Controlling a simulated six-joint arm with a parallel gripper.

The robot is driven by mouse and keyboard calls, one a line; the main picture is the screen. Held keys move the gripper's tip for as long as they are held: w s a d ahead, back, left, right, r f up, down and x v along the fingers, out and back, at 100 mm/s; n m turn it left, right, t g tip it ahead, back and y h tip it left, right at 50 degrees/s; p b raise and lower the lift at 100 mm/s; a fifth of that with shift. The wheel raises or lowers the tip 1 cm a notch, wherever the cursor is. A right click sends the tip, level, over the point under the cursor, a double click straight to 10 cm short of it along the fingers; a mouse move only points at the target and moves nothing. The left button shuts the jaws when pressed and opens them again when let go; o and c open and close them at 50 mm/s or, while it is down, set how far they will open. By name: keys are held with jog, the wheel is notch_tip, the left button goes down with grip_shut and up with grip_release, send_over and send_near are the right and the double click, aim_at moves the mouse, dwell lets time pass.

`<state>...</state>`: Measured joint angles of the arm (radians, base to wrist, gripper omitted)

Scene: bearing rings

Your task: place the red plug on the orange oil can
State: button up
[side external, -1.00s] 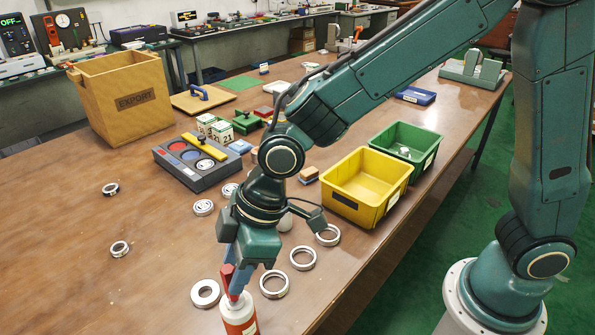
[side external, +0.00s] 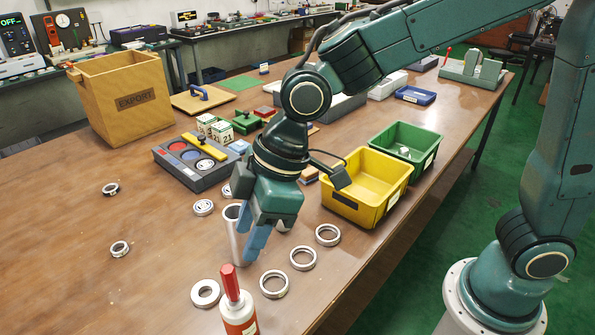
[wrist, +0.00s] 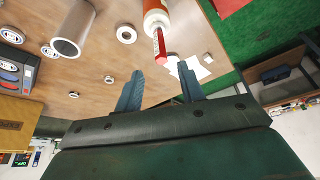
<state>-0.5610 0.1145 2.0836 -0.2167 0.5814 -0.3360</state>
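The red plug (side external: 231,284) stands on top of the orange oil can (side external: 240,325), a white and orange-red bottle at the bottom edge of the side view. The wrist view shows the plug (wrist: 160,46) in line with the can (wrist: 155,8), touching its top. My gripper (side external: 250,256) is above and behind the can, clear of the plug. In the wrist view its two blue fingers are apart, with nothing held between them (wrist: 160,68). The can's lower part is cut off in the side view.
A metal tube (side external: 236,245) stands close behind my fingers. Several bearing rings (side external: 274,284) lie around the can. A yellow bin (side external: 355,206) and a green bin (side external: 428,140) stand to the right. The table's left part is mostly clear.

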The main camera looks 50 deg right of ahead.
jog(key=s+d+r+m+t+h, duration=0.1)
jog(key=s+d+m, duration=0.3)
jog(key=d, duration=0.4)
jog(key=s+d+r+m+t+h, duration=0.1)
jog(key=s+d+r+m, duration=0.2)
jog(key=d, duration=0.6)
jog(key=s+d+r+m+t+h, duration=0.1)
jog(key=s+d+r+m+h, duration=0.1)
jog(key=s+d+m, duration=0.3)
jog(key=s+d, duration=0.2)
jog(key=d, duration=0.2)
jog(key=shift+r, duration=0.35)
